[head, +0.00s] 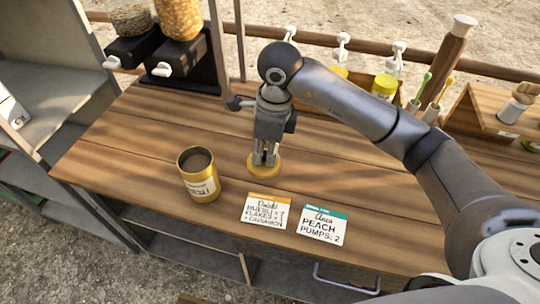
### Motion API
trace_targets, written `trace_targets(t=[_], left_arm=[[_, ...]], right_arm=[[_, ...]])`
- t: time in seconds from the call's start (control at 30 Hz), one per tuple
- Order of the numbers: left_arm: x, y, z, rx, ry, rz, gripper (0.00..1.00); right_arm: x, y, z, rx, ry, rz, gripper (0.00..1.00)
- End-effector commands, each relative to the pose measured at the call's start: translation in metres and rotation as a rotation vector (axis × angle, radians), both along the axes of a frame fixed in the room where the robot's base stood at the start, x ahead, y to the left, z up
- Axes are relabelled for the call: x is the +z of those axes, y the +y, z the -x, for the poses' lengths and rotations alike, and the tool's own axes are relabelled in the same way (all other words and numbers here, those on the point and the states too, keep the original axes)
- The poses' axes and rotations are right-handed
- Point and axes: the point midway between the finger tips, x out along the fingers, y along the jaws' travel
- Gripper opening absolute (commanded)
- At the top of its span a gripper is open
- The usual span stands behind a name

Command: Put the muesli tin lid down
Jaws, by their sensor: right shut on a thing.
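My right gripper (264,158) points straight down over the wooden counter (130,140) and is shut on the muesli tin lid. The lid (264,165) is a flat, round, yellow-gold disc under the fingertips. It is at or very near the counter top; I cannot tell whether it touches. The open muesli tin (205,188), gold with a white label, stands upright to the left of the lid, with dark contents or a dark inside. My left gripper is not in view.
Two order cards, one orange-topped (265,212) and one teal-topped (322,225), lie at the front edge. Cereal dispensers (178,18) stand at back left. A box with yellow-lidded jars (384,86) and a tall brown bottle (446,60) are at the back. The left counter is clear.

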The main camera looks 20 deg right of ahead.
Motion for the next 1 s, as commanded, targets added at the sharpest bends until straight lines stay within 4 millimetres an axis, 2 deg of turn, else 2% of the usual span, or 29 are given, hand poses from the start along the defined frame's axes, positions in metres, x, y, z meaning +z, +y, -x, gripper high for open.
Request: trace_targets(t=[0.1, 0.3, 0.43, 0.6, 1.0], left_arm=[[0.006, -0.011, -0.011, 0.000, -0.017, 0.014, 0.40], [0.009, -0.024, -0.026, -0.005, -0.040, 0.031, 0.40], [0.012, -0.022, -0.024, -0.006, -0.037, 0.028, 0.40], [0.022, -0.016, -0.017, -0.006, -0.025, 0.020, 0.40], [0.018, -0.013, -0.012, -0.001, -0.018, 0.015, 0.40]], right_arm=[[-0.020, -0.008, -0.013, -0.002, 0.006, -0.001, 0.00], [-0.036, -0.014, -0.024, 0.000, 0.002, 0.000, 0.00], [-0.048, -0.019, -0.032, -0.002, 0.004, 0.001, 0.00], [-0.069, -0.018, -0.031, 0.000, 0.003, 0.000, 0.00], [-0.079, -0.018, -0.031, 0.002, 0.000, 0.000, 0.00]])
